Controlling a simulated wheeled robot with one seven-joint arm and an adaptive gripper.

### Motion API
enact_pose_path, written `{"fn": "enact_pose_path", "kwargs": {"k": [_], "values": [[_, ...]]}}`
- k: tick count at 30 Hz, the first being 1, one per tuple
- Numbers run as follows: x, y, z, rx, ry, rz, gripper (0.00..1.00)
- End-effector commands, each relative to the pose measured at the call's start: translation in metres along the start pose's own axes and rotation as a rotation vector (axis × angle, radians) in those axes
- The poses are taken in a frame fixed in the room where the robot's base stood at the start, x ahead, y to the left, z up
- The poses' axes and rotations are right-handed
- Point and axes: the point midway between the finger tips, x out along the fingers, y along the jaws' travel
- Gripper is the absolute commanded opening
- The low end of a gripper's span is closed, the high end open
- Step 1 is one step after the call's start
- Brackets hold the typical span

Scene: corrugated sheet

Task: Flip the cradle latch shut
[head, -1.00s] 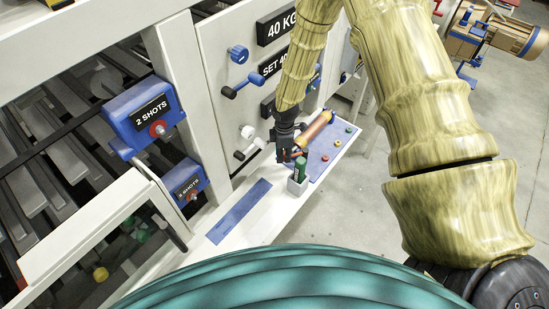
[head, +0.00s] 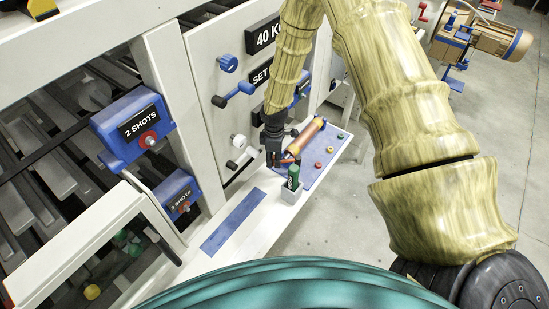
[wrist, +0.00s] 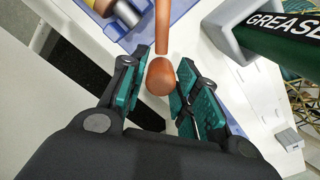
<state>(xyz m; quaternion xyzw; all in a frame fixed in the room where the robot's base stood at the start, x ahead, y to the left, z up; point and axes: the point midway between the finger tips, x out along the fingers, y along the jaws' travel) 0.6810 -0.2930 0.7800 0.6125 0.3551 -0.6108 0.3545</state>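An orange lever with a round knob, which looks like the cradle latch (wrist: 160,78), points towards my wrist camera; in the head view its orange arm (head: 287,161) shows small beside my gripper. My gripper (wrist: 163,64) has its teal fingers apart, one on each side of the knob. I cannot tell whether either finger touches it. In the head view my gripper (head: 274,160) is low over the shelf, at the near end of an orange roller (head: 305,138) lying on a blue plate. The latch's pivot and the cradle are mostly hidden.
The white shelf (head: 250,240) is clear in front. The panel with knobs and levers (head: 215,110) rises at left.

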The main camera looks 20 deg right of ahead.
Motion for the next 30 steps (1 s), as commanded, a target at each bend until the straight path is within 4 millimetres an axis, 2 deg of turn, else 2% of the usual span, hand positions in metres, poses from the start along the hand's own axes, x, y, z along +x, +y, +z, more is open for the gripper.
{"fn": "enact_pose_path", "kwargs": {"k": [9, 14, 30], "values": [[-0.001, 0.000, 0.001, 0.000, -0.001, 0.000, 0.35], [-0.010, 0.001, 0.000, 0.000, 0.000, 0.001, 0.35], [-0.089, 0.001, 0.000, -0.001, 0.000, 0.001, 0.35]]}}
